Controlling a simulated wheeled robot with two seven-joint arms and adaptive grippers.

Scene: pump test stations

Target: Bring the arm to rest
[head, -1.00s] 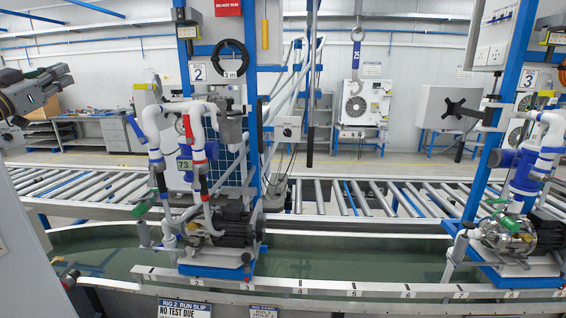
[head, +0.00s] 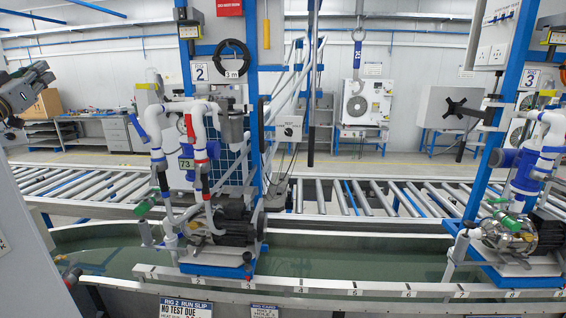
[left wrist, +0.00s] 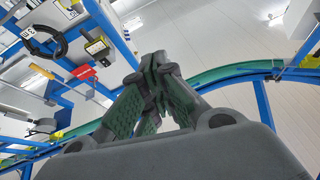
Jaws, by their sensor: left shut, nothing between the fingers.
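My left gripper (head: 48,72) is at the left edge of the head view, raised in free air and touching nothing. In the left wrist view its green-padded fingers (left wrist: 158,62) are shut with nothing between them. Part of the left arm is cut off by the picture edge. My right gripper is in neither view.
The Rig 2 pump station (head: 225,225) with white pipes stands right of my left gripper, with a clear gap between. A blue post (head: 252,130) carries a coiled black hose (head: 231,60). Another pump rig (head: 510,235) stands at right. A roller conveyor (head: 340,197) runs behind.

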